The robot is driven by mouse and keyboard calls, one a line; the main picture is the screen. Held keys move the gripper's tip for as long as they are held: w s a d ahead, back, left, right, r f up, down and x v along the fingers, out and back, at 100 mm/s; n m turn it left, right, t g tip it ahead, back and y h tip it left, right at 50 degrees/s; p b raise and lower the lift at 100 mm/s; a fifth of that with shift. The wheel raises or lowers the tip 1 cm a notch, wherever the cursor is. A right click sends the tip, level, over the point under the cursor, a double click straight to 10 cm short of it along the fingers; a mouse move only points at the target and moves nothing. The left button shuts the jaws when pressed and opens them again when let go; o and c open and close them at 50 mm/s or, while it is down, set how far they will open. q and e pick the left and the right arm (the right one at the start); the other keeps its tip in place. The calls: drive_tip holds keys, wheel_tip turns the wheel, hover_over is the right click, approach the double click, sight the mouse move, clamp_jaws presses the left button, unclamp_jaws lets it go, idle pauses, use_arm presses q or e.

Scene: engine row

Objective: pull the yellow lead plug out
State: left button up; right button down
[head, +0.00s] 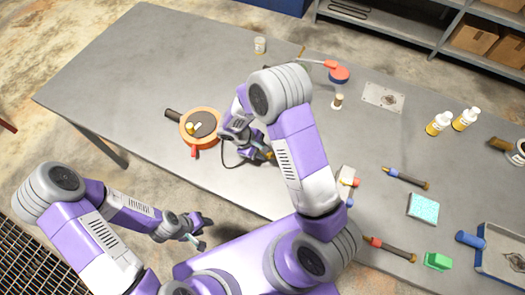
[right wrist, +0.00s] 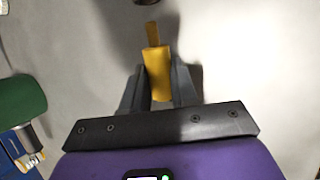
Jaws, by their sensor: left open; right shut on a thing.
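My right gripper (right wrist: 158,88) is shut on the yellow plug (right wrist: 157,68) in the right wrist view. The plug's narrow end points away from me over plain grey surface, and no socket shows around it. In the head view the plug shows as a small yellow-orange bit at my right gripper (head: 262,153), partly hidden by my arm. A dark lead (head: 227,163) curves on the table beside that gripper. My left gripper (head: 203,234) is open and empty, off the table's near edge.
A round orange-rimmed part (head: 203,113) with a dark top lies left of my right gripper. A white block (head: 346,176) with coloured ends, screwdriver-like tools (head: 405,178), a cyan pad (head: 423,207) and a green block (head: 438,261) lie to the right. The table's left part (head: 120,80) is clear.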

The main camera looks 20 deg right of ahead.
drive_tip(key=shift+w+a, duration=0.1)
drive_tip(key=shift+w+a, duration=0.6)
drive_tip(key=shift+w, duration=0.05)
drive_tip(key=shift+r+p, duration=2.1)
drive_tip(key=shift+r, duration=1.5)
drive_tip(key=shift+w+f, duration=0.1)
drive_tip(key=shift+w+a, duration=0.95)
drive_tip(key=shift+w, duration=0.1)
